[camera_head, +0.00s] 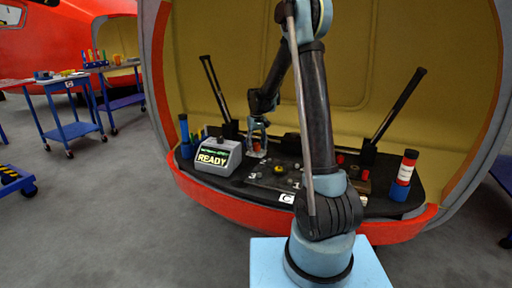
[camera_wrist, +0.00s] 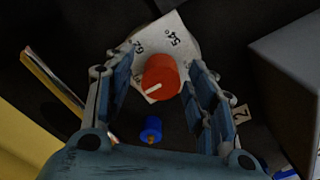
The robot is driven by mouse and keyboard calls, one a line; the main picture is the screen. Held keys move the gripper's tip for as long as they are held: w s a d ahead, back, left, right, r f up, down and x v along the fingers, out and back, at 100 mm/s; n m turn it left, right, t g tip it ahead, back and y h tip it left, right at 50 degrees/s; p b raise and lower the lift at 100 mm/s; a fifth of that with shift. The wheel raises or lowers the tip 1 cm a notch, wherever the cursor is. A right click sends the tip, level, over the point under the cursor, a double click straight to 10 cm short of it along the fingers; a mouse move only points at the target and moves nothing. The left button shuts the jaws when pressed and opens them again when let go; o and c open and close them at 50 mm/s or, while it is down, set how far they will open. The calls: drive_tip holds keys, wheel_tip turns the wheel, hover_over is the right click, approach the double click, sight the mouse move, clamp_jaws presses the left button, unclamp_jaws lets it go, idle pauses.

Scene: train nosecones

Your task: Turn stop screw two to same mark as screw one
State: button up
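Stop screw two appears as an orange-red knob (camera_wrist: 160,76) with a white pointer line, on a white dial plate (camera_wrist: 178,30) with a 54° mark and another that seems to read 63. The pointer aims to the lower left in the wrist view. A tag with a 2 (camera_wrist: 241,113) lies to its right. My gripper (camera_wrist: 158,85) is open, its blue-padded fingers on either side of the knob with gaps visible. In the head view my gripper (camera_head: 257,128) is above the red knob (camera_head: 258,153). I cannot make out screw one's mark; a 1 label (camera_head: 297,184) shows near my arm.
A console reading READY (camera_head: 215,157) stands left of my gripper; a grey box (camera_wrist: 290,65) shows right in the wrist view. A small blue piece (camera_wrist: 152,129) lies close to the knob. Black levers (camera_head: 398,108) and a red-blue bottle (camera_head: 404,175) stand on the dark desk.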

drive_tip(key=c, duration=0.9)
drive_tip(key=shift+n, duration=0.3)
drive_tip(key=n, duration=0.9)
drive_tip(key=shift+n, duration=0.4)
drive_tip(key=shift+c, duration=0.2)
drive_tip(key=shift+w+n, duration=0.15)
drive_tip(key=shift+n, duration=1.65)
drive_tip(key=o, duration=1.1)
